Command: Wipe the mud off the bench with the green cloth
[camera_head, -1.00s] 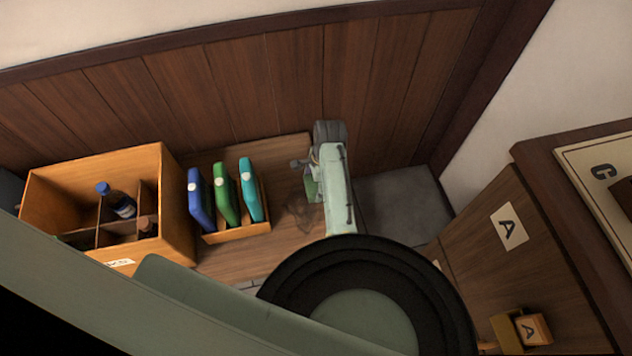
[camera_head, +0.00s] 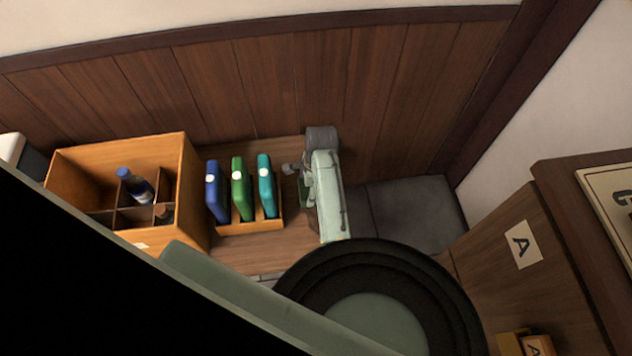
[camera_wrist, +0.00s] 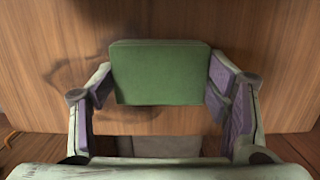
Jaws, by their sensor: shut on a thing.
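The green cloth (camera_wrist: 160,75), a thick block-like pad, is between the purple-padded fingers of my gripper (camera_wrist: 160,85) in the wrist view. My gripper is shut on it, low over the wooden bench (camera_wrist: 275,85). The mud (camera_wrist: 92,65) is a dark, smeared ring on the bench, just left of the cloth and partly hidden by it and the left finger. In the head view my gripper (camera_head: 310,188) is over the bench (camera_head: 245,246), right of the upright books. The cloth is mostly hidden there, and I cannot make out the mud. Contact between cloth and bench is unclear.
Blue, green and teal book-like items (camera_head: 240,190) stand in a low wooden holder close left of my gripper. A divided wooden crate (camera_head: 190,200) with bottles is farther left. A panelled wall (camera_head: 280,90) rises behind. A cabinet marked A (camera_head: 490,235) is at the right.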

